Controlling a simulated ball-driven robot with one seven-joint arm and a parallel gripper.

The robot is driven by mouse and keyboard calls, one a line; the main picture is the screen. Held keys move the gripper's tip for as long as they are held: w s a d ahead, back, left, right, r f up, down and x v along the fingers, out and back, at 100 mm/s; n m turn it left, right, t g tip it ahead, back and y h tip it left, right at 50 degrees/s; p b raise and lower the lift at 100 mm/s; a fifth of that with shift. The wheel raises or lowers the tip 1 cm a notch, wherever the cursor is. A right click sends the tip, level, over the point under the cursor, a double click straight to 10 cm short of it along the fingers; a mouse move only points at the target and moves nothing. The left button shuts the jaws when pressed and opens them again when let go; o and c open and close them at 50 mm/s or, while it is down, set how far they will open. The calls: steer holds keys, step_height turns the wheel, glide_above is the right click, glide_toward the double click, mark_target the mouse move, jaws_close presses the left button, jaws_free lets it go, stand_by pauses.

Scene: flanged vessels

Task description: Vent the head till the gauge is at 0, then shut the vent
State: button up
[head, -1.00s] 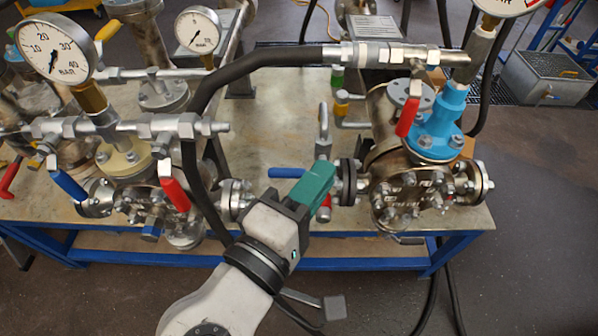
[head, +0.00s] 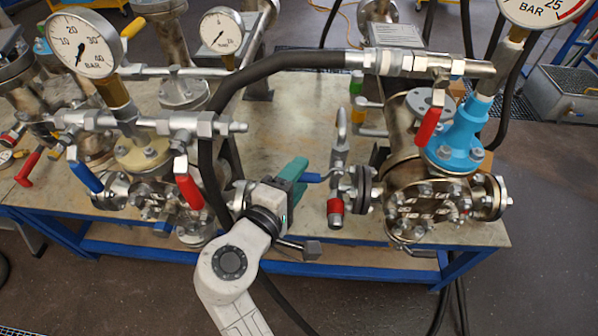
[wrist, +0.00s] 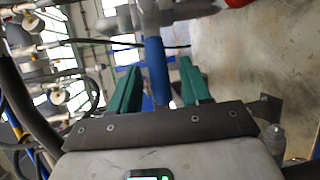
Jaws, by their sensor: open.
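My gripper (head: 298,172) has green fingers and is at the left end of a blue lever (head: 314,178) on the small valve left of the right vessel (head: 425,207). In the wrist view the open fingers (wrist: 158,66) stand either side of the blue lever (wrist: 156,72), with a gap on each side. The valve carries a bent upright pipe (head: 341,125) and a red cap (head: 335,207). The right vessel's gauge (head: 538,10), above a blue neck (head: 462,135), is cut off by the frame; its needle is not readable.
A black hose (head: 275,68) arches to a fitting above the right vessel. The left vessel carries a 40 BAR gauge (head: 85,45), a blue lever (head: 85,177) and a red lever (head: 188,190). A smaller gauge (head: 222,32) stands behind. The bench middle (head: 285,125) is bare.

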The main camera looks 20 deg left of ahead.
steer(key=shift+w+d+f, duration=0.1)
steer(key=shift+w, duration=0.45)
jaws_close()
